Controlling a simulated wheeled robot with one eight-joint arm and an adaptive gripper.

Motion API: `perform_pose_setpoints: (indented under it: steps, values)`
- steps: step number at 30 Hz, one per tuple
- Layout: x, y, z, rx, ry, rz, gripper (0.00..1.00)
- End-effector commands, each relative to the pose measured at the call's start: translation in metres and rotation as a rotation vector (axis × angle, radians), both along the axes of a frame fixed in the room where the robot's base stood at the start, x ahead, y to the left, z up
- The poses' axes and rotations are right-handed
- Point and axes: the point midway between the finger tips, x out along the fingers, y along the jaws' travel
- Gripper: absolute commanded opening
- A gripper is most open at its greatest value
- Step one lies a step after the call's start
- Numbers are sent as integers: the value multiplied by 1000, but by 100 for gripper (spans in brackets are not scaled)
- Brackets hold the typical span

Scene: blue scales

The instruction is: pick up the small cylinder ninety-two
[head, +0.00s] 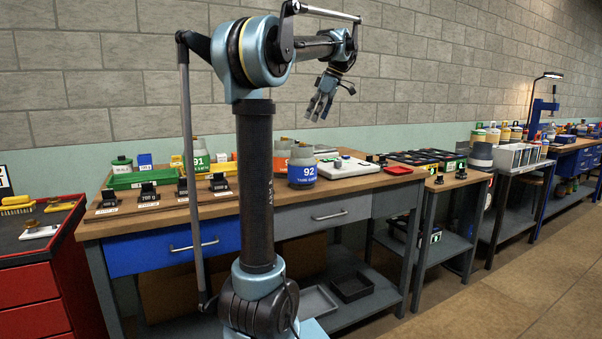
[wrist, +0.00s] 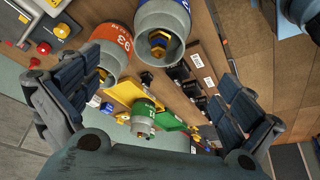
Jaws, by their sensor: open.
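The small cylinder ninety-two (head: 302,172) has a blue body with a white 92 and a grey top. It stands upright near the front edge of the wooden workbench (head: 225,208). In the wrist view the blue cylinder (wrist: 160,22) is at the top centre, seen from its valve end. My gripper (head: 326,101) is high above the bench, above and a little right of the cylinder. Its fingers are spread and empty. In the wrist view, my gripper (wrist: 150,92) has one finger at each side, and the blue cylinder lies beyond them, apart from both.
An orange cylinder 93 (wrist: 109,46) stands close beside the blue one. A green cylinder 91 (wrist: 143,118) stands further left in the head view. Black weights (head: 149,191), a green tray (head: 140,180) and a white scale (head: 347,168) also occupy the bench.

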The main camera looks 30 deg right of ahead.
Motion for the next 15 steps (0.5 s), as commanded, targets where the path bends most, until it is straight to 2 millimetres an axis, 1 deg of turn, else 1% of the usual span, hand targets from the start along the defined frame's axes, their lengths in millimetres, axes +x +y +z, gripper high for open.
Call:
perform_pose_setpoints:
  steps: [5,15]
  values:
    - [6,7,-21,0,0,4,100]
    - [23,23,-77,-1,-1,3,100]
